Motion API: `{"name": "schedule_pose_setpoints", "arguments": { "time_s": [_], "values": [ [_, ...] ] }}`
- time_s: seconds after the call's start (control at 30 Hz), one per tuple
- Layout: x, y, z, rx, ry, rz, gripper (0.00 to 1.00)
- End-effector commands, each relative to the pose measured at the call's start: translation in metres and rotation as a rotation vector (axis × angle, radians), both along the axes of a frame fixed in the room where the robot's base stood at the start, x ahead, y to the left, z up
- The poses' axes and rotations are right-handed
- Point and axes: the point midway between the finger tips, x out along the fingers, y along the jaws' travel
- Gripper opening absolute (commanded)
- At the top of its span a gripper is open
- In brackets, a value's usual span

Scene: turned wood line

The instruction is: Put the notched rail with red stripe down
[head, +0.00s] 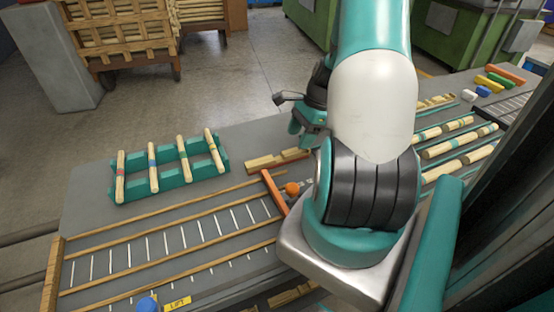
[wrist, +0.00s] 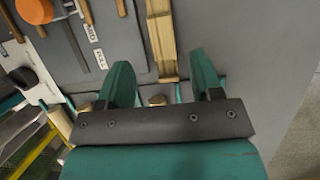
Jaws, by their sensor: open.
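My gripper (head: 308,128) is open above the grey bench, partly hidden behind my arm in the head view. In the wrist view its two fingers (wrist: 162,80) are spread apart with nothing held between them. A pale wooden rail (wrist: 160,40) lies on the grey surface beyond and between the fingertips. Wooden rail pieces (head: 265,162) also lie on the bench just below the gripper in the head view. I cannot make out a red stripe on any of these rails, so I cannot tell which is the notched rail with red stripe.
A teal rack (head: 190,178) at left holds several striped spindles. An orange knob (head: 292,188) stands by a ruled wooden-edged frame (head: 165,240). More striped spindles (head: 448,147) lie at right, partly behind my arm. Bare bench (head: 240,140) shows between rack and gripper.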

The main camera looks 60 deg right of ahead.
Motion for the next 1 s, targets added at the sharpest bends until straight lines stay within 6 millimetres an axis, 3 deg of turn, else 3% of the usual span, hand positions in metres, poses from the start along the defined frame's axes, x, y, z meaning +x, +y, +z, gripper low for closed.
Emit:
{"name": "schedule_pose_setpoints", "arguments": {
  "time_s": [0.17, 0.5, 0.77, 1.0],
  "values": [
    [0.003, 0.005, -0.010, 0.001, 0.001, 0.002, 0.60],
    [0.015, 0.020, -0.050, -0.001, 0.001, 0.001, 0.60],
    [0.016, 0.021, -0.053, -0.002, 0.000, 0.001, 0.60],
    [0.016, 0.021, -0.053, -0.002, -0.001, 0.001, 0.04]
  ]
}}
